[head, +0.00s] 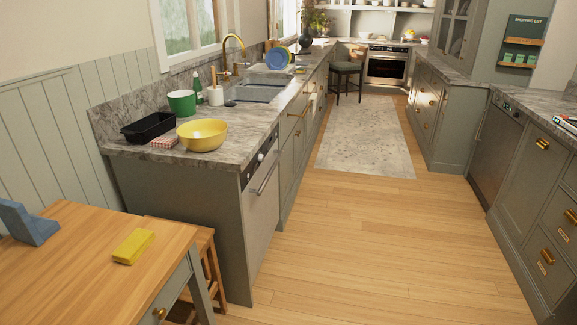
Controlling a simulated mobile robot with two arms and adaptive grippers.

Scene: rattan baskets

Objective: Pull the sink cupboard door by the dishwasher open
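The sink (262,90) is set in the marble counter on the left. The dishwasher (261,210) is at the near end of that counter, with a dark control strip and a bar handle (266,178). Just beyond it is the grey-green sink cupboard door (286,165), seen at a steep angle; it looks flush with the cabinet front. A brass handle (299,109) shows high on the fronts there; I cannot tell exactly which front it belongs to. Neither of my grippers is in view.
A wooden table (80,285) with a yellow block (134,246) and a stool (190,245) stand at the near left. A yellow bowl (202,134) sits on the counter. The wooden floor (365,240) between the cabinet rows is clear, with a rug (363,137) farther back.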

